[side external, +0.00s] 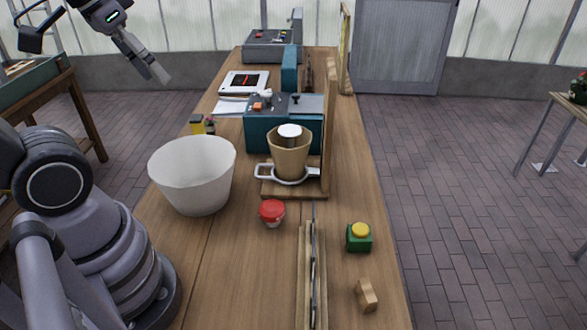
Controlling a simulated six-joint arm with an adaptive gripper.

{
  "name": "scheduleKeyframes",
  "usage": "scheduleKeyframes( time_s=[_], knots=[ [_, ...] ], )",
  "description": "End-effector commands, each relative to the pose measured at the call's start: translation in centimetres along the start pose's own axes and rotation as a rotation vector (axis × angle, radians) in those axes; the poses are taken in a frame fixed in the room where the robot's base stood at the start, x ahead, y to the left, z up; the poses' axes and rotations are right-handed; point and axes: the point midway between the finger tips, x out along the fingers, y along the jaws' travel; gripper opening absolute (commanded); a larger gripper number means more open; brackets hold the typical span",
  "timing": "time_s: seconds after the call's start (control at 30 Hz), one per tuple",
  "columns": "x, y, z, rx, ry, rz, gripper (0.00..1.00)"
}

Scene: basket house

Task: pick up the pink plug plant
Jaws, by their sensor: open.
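I cannot make out a pink plug plant for certain in the side external view. My gripper (158,74) is at the upper left, high in the air above and left of the bench. It is open, with nothing seen between its fingers. It is well apart from everything on the bench. The white basket (192,175) stands on the bench near my arm's base; its lower inside is hidden.
A tan pot (289,155) sits in a white ring holder by a wooden post (328,130). A red-lidded jar (271,213), a green box with a yellow button (359,237), a wood block (366,295) and a rail (313,270) stand nearer. Teal machines (256,132) stand behind.

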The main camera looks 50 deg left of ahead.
Motion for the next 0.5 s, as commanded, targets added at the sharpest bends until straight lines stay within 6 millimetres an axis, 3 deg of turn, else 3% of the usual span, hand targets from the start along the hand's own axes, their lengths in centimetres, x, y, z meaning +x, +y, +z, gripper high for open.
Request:
scheduleKeyframes(
  time_s=[0.17, 0.27, 0.37, 0.5],
  knots=[
    [3.2, 1.6, -4.6, -0.408, -0.177, 0.182, 0.44],
    [5.6, 1.6, -8.5, -0.689, -0.254, 0.307, 0.44],
    [8.4, 0.2, -12.7, -0.979, -0.304, 0.435, 0.44],
    [12.9, -4.6, -18.4, -1.397, -0.324, 0.619, 0.44]
  ],
)
